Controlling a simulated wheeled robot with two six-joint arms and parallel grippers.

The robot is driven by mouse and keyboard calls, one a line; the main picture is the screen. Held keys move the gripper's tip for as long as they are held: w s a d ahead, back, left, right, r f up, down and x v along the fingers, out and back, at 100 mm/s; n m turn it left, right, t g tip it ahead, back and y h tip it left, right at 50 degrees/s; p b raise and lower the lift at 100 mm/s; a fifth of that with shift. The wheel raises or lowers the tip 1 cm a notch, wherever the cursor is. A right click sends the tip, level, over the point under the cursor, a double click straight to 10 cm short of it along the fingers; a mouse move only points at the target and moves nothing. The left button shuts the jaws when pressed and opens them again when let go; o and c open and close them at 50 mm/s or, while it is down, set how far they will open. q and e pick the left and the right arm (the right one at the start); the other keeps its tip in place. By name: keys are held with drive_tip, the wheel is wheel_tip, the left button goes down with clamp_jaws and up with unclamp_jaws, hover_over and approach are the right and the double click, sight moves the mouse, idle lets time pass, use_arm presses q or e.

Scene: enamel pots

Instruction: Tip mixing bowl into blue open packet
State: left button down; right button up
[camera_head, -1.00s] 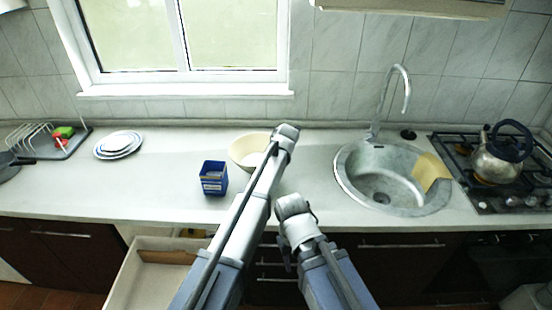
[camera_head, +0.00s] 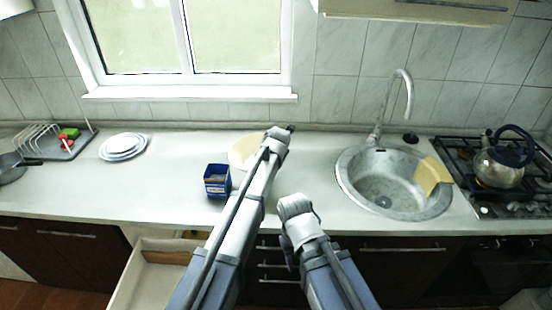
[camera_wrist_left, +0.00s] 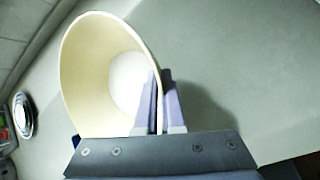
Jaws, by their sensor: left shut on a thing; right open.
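The cream mixing bowl (camera_head: 241,152) is at the back of the counter, partly hidden behind my left arm. In the left wrist view, the bowl (camera_wrist_left: 84,75) is large, with a paler round patch at its bottom. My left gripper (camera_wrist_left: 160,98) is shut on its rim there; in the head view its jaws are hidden. The blue open packet (camera_head: 216,183) stands upright on the counter, just in front and to the left of the bowl, its opening upward. My right gripper (camera_head: 296,207) is open and empty near the counter's front edge, away from both.
A stack of plates (camera_head: 123,147) and a dish rack (camera_head: 45,142) are to the left. A sink (camera_head: 388,190) with a tall tap and a stove with a kettle (camera_head: 500,160) are to the right. An open drawer (camera_head: 150,280) juts out below.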

use_arm(q)
drive_tip(key=shift+s+a+r+p, duration=0.15)
drive_tip(key=shift+a+r+p, duration=0.2)
drive_tip(key=shift+r, duration=0.15)
drive_tip(key=shift+s+a+r+h, duration=0.1)
drive_tip(key=shift+a+r+h, duration=0.1)
drive_tip(key=shift+r+h, duration=0.15)
drive_tip(key=shift+s+a+r+t+h+p, duration=0.1)
drive_tip(key=shift+a+r+t+h+p, duration=0.15)
drive_tip(key=shift+r+t+p, duration=0.1)
drive_tip(key=shift+a+r, duration=0.1)
drive_tip(key=shift+s+a+r+n, duration=0.15)
drive_tip(key=shift+a+r+n, duration=0.05)
drive_tip(key=shift+r+n, duration=0.1)
drive_tip(key=shift+s+a+r+h+p, duration=0.1)
drive_tip(key=shift+a+r+h+p, duration=0.1)
drive_tip(key=shift+a+h+p, duration=0.15)
drive_tip(key=shift+s+r+t, duration=0.1)
drive_tip(key=shift+r+t, duration=0.15)
drive_tip(key=shift+s+a+r+h, duration=0.15)
drive_tip(key=shift+a+r+h, duration=0.2)
drive_tip(key=shift+a+r, duration=0.1)
